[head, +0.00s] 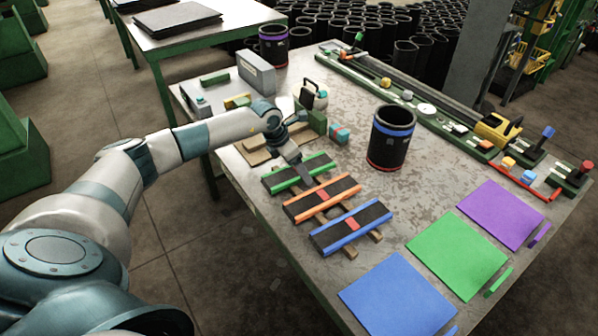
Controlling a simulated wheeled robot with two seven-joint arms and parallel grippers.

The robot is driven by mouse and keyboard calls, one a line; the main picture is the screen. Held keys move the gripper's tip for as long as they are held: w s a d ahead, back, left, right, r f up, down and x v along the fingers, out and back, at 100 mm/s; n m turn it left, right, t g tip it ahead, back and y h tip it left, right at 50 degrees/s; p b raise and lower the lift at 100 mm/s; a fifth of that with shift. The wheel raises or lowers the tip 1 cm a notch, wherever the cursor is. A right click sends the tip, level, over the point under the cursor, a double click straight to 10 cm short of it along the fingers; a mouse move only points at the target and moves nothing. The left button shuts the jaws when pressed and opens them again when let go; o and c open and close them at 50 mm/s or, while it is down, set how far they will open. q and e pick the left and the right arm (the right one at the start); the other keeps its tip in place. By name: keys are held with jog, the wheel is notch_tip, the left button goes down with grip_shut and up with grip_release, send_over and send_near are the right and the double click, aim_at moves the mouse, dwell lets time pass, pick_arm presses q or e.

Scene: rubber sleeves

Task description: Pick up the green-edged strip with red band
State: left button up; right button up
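The green-edged strip (318,166) is dark with green long edges and lies at the back of a row of three strips on the table. Its middle is partly hidden by my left gripper (297,164), so I cannot clearly make out its red band. My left gripper points down at the strip's middle. The frame is too small to tell whether its fingers touch the strip, or are open or shut. My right gripper is not in view.
An orange-edged strip (341,187) and a blue-edged strip (372,214) lie nearer on wooden supports. A black sleeve with a blue band (389,145) stands to the right. Blue (397,298), green (457,255) and purple (502,215) mats lie at the front right. Small blocks and boxes crowd behind the gripper.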

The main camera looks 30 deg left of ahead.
pick_arm(q)
jog(key=c, duration=1.2)
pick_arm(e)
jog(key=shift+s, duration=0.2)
pick_arm(q)
jog(key=shift+r, duration=0.2)
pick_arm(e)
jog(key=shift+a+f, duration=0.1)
